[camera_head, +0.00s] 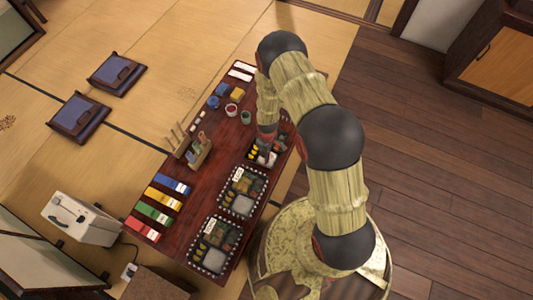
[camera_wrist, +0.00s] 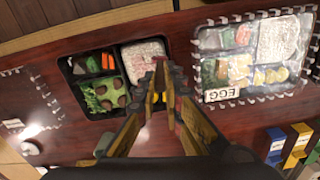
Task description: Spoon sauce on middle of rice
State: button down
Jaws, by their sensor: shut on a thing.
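The open black bento (camera_wrist: 78,70) holds white rice (camera_wrist: 146,54) in its upper right part, with green leaves, dark round pieces and carrot beside it. It also shows in the head view (camera_head: 282,140), partly behind my arm. My gripper (camera_wrist: 161,76) is over the front part of the rice, fingers close together. It is shut on a thin thing, seemingly the spoon, mostly hidden between the fingers. Whether its tip touches the rice, or carries sauce, I cannot tell. A small bowl of red sauce (camera_head: 232,109) stands farther up the table.
A clear-lidded bento labelled EGG (camera_wrist: 250,55) sits to the right; another lidded bento (camera_head: 215,245) lies at the table's near end. A wooden utensil stand (camera_head: 198,153), a green cup (camera_head: 246,117) and coloured packets (camera_head: 162,199) occupy the red-brown table (camera_head: 187,222).

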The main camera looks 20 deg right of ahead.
jog(key=shift+w, duration=0.1)
jog(key=shift+w+d+b, duration=0.3)
jog(key=shift+w+d, duration=0.35)
jog(key=shift+d, duration=0.15)
jog(key=shift+w, duration=0.1)
jog(key=shift+w+d+b, duration=0.4)
jog(key=shift+w+d, duration=0.3)
jog(key=shift+d, duration=0.05)
jog(key=shift+w+d, duration=0.1)
jog(key=shift+w+d+f+b, duration=0.1)
jog(key=shift+w+d+b, duration=0.35)
jog(key=shift+w+d, duration=0.2)
jog(key=shift+w, duration=0.2)
dwell(0.4)
